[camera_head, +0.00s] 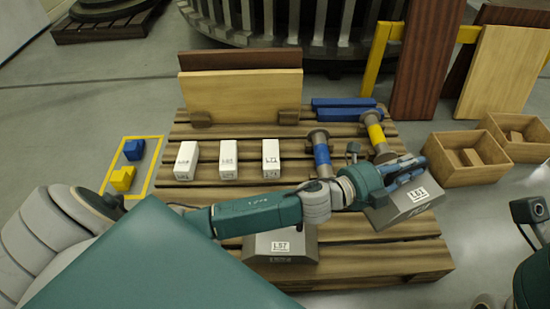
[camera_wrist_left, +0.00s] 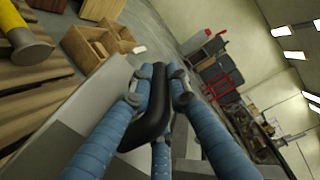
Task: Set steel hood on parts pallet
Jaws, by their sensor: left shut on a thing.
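My left gripper (camera_head: 408,172) is shut on the dark handle of a grey steel hood (camera_head: 402,207) labelled LS1. In the left wrist view the blue fingers (camera_wrist_left: 165,82) close on both sides of the black handle (camera_wrist_left: 152,122). The hood is at the right edge of the wooden parts pallet (camera_head: 385,262) and looks tilted in the head view. I cannot tell whether it touches the slats. A second grey hood (camera_head: 282,246), labelled LS7, sits at the pallet's front, partly hidden by my left arm. My right gripper is out of view.
Three white blocks (camera_head: 228,160), a blue-banded spool (camera_head: 321,152), a yellow-banded spool (camera_head: 376,134) and blue bars (camera_head: 345,112) lie on the pallet. Boards (camera_head: 240,95) stand at its back. Wooden boxes (camera_head: 465,160) stand close on the right.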

